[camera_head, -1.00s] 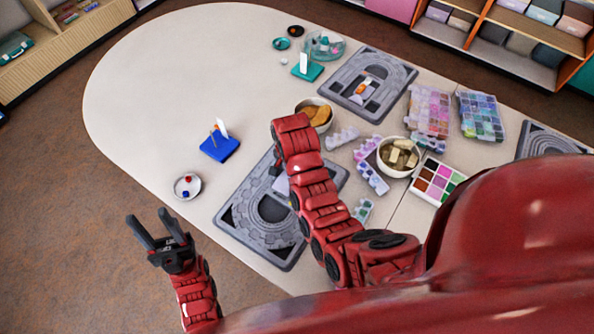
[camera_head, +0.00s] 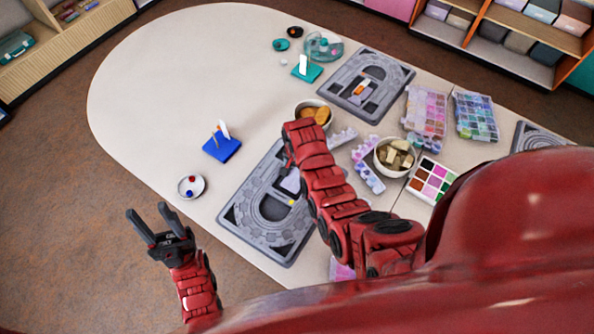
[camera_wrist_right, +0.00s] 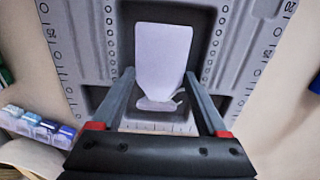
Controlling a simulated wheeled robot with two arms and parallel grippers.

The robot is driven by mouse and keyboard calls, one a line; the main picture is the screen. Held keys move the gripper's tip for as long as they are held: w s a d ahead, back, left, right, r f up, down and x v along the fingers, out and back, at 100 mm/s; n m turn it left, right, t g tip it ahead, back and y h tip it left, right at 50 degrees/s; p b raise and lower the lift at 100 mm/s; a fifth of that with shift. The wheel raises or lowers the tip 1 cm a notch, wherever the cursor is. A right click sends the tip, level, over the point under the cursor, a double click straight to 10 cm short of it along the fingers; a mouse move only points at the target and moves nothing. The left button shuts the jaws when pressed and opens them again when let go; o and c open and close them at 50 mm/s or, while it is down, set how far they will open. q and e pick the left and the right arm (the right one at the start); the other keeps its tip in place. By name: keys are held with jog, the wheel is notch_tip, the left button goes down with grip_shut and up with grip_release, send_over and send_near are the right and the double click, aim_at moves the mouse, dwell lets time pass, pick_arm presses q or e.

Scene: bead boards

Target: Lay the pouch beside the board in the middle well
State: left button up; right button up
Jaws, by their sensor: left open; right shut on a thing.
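A pale lavender pouch (camera_wrist_right: 162,55) is between the fingertips of my right gripper (camera_wrist_right: 160,80), which is shut on it. In the head view the pouch (camera_head: 290,181) shows in part over the near grey bead board (camera_head: 250,226); my right arm hides most of that gripper. In the right wrist view the pouch is over a dark recess of the grey board (camera_wrist_right: 85,50); I cannot tell whether it touches the bottom. My left gripper (camera_head: 150,226) is open and empty, off the table's near left edge.
Another board (camera_head: 398,78) lies further back and a third (camera_head: 540,138) at the right. A blue stand (camera_head: 222,148), a small dish (camera_head: 190,187), bowls (camera_head: 394,157) and bead boxes (camera_head: 476,117) surround the near board. The table's left part is clear.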

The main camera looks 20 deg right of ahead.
jog(key=shift+f, duration=0.2)
jog(key=o, duration=1)
jog(key=shift+r, duration=0.1)
